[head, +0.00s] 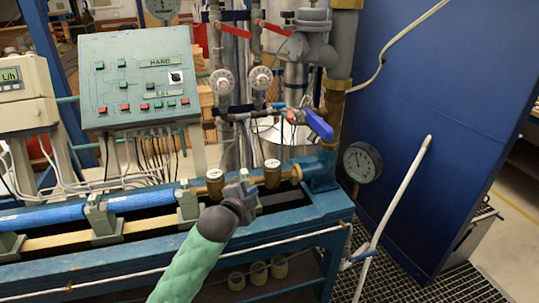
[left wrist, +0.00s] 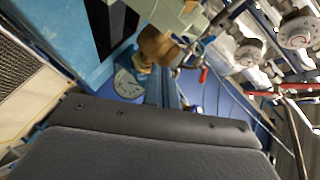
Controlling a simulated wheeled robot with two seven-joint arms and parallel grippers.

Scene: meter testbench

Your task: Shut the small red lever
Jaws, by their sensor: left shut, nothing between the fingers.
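A small red lever (head: 291,116) sits on the thin pipework just left of a larger blue lever handle (head: 319,125) in the head view. A small red piece, which may be this lever, shows in the left wrist view (left wrist: 203,75). My left gripper (head: 243,190) is shut and empty, over the bench's front trough, below and left of the small red lever and apart from it. Its dark body fills the bottom of the left wrist view. My right gripper is not in view.
Brass fittings (head: 272,173) stand close to my left gripper. Two longer red handles (head: 273,28) are higher up. A grey control box (head: 139,79) stands left, a pressure gauge (head: 362,162) right. A blue panel (head: 440,120) bounds the right, and a white pipe (head: 395,215) leans before it.

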